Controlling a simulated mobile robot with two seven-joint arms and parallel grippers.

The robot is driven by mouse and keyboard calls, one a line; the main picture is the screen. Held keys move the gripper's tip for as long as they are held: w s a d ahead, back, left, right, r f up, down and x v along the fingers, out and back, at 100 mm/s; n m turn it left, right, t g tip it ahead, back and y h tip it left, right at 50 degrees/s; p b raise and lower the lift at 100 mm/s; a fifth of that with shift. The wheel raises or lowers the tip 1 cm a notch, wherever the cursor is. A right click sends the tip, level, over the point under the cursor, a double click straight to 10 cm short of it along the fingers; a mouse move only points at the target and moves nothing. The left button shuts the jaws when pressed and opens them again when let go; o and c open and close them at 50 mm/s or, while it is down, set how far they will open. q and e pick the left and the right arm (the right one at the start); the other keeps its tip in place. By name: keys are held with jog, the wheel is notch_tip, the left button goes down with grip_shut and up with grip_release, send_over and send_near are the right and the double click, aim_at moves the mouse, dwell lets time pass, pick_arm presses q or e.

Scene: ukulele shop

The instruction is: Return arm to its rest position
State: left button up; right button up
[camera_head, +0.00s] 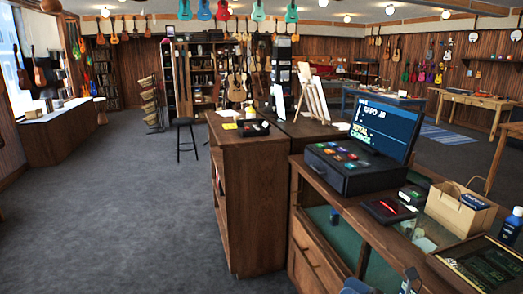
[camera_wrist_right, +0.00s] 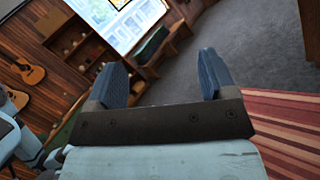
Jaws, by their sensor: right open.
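My right gripper (camera_wrist_right: 163,78) shows in the right wrist view, with its two blue fingers spread wide apart. Nothing is between the fingers; grey carpet and the wooden wall show beyond them. In the head view only small pale parts, likely of my own arm, show at the bottom edge in front of the glass counter. I cannot tell which arm they belong to. My left gripper is not in view.
A glass-topped counter (camera_head: 336,227) at right holds a register (camera_head: 345,165), a screen (camera_head: 385,128), a card reader (camera_head: 388,210) and a paper bag (camera_head: 460,208). A wooden cabinet (camera_head: 253,210) stands beside it. A stool (camera_head: 186,124) stands farther back. Open carpet (camera_head: 120,215) lies left.

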jog(key=s+a+f+n+g+h+b, duration=0.1)
jog(key=s+f+n+h+b, duration=0.1)
jog(key=s+f+n+h, duration=0.85)
jog(key=s+f+n+g+h+b, duration=0.1)
jog(key=s+f+n+h+b, duration=0.15)
jog(key=s+f+n, duration=1.35)
jog(key=w+r+n+p, duration=0.5)
jog(key=r+n+p, duration=0.3)
jog(key=p, duration=0.7)
jog(key=shift+d+r+t, duration=0.3)
jog(key=shift+d+r, duration=0.15)
jog(key=shift+r, duration=0.25)
jog(key=shift+w, duration=0.1)
jog(key=shift+c, duration=0.3)
